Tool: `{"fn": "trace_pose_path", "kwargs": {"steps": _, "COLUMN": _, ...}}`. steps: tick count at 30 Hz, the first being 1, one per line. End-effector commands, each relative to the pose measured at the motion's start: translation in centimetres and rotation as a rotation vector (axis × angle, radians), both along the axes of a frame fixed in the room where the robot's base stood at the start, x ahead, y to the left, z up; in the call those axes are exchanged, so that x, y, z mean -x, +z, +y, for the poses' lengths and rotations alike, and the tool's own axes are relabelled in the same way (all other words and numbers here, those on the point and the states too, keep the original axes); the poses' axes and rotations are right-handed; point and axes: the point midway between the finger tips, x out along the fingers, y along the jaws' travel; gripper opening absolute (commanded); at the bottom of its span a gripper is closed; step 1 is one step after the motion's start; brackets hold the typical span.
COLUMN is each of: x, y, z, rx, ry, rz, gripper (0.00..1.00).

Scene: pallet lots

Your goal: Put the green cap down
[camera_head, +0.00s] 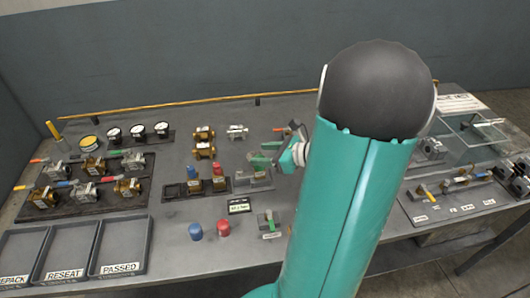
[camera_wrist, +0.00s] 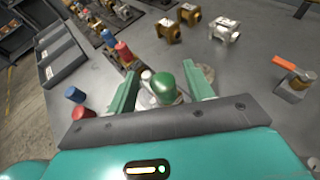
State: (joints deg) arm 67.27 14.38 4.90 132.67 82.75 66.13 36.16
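The green cap (camera_wrist: 165,81) shows in the wrist view between the two fingers of my gripper (camera_wrist: 163,76). It sits over a pale grey metal body (camera_wrist: 146,97), with a visible gap to each finger. My gripper is open, and the cap does not look clamped. In the head view my gripper (camera_head: 273,152) is low over the middle of the table, just above a grey fixture (camera_head: 254,180). My arm and fingers hide much there, so I cannot clearly separate the cap from the green fingers in that view.
A dark rack with red and blue caps (camera_head: 196,187) stands just left of my gripper. A loose blue cap (camera_head: 195,231) and red cap (camera_head: 223,228) stand in front. Brass valve bodies (camera_head: 204,142) lie behind. Labelled trays (camera_head: 120,268) are at front left.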

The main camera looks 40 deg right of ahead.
Motion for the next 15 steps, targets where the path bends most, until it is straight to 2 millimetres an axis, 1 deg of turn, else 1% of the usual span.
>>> {"fn": "trace_pose_path", "kwargs": {"steps": 8, "x": -0.1, "y": 0.1, "z": -0.1, "rx": 0.001, "ry": 0.000, "rz": 0.000, "gripper": 0.53}}
{"fn": "trace_pose_path", "kwargs": {"steps": 12, "x": -0.1, "y": 0.9, "z": -0.1, "rx": 0.004, "ry": 0.000, "rz": -0.002, "gripper": 0.53}}
{"fn": "trace_pose_path", "kwargs": {"steps": 15, "x": 1.2, "y": 1.4, "z": -0.6, "rx": 0.002, "ry": -0.002, "rz": -0.001, "gripper": 0.53}}
